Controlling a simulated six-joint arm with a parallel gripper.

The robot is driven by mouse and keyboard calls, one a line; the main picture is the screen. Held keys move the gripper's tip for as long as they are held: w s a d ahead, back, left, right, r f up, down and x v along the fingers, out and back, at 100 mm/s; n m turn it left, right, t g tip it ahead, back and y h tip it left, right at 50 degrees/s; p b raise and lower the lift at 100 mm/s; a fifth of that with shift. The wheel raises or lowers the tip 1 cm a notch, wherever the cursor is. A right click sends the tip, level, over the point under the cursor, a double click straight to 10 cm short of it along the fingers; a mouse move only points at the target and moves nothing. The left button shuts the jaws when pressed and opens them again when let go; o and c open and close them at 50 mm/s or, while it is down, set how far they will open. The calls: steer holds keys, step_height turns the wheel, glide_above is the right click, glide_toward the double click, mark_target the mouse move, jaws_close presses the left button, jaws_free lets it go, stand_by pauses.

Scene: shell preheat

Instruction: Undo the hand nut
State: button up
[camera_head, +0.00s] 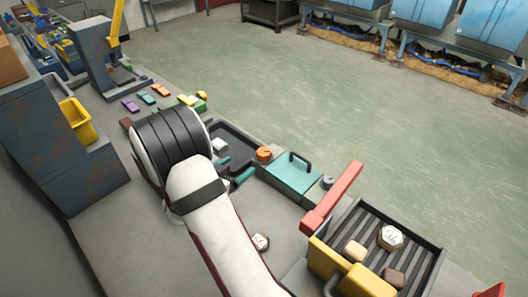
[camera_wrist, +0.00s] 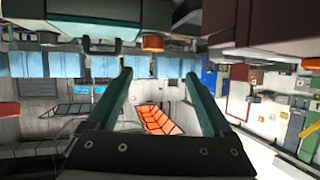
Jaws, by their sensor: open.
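An orange round knob (camera_head: 264,154), which looks like the hand nut, sits at the far left corner of a teal box lid (camera_head: 292,175) with a dark handle. In the wrist view, which is upside down, the orange knob (camera_wrist: 153,43) shows near the top, beside the teal lid (camera_wrist: 95,22). My gripper (camera_head: 233,170) has teal fingers and is just left of the orange knob, apart from it. The fingers also show in the wrist view (camera_wrist: 160,80), spread wide with nothing between them. My arm hides part of the bench around the gripper.
A small grey knob (camera_head: 327,182) sits at the lid's right end. A red bar (camera_head: 331,195) rises beside a dark ribbed tray (camera_head: 400,235) holding several blocks and a hexagonal piece. A dark shallow tray (camera_head: 236,140) lies behind my gripper. Coloured blocks lie farther left.

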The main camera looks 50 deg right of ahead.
mark_target(265, 153)
steer(key=shift+g, duration=0.3)
steer(key=x, duration=1)
steer(key=s+x, duration=0.1)
steer(key=x, duration=0.4)
steer(key=shift+w+d, duration=0.1)
steer(key=shift+d, duration=0.25)
jaws_close()
steer(key=shift+n+t, duration=0.4)
steer(key=n+t+y, duration=0.2)
steer(key=n+t, duration=0.1)
steer(key=shift+n+t, duration=0.3)
steer(key=shift+n+t+y, duration=1.9)
steer(key=shift+n, duration=0.4)
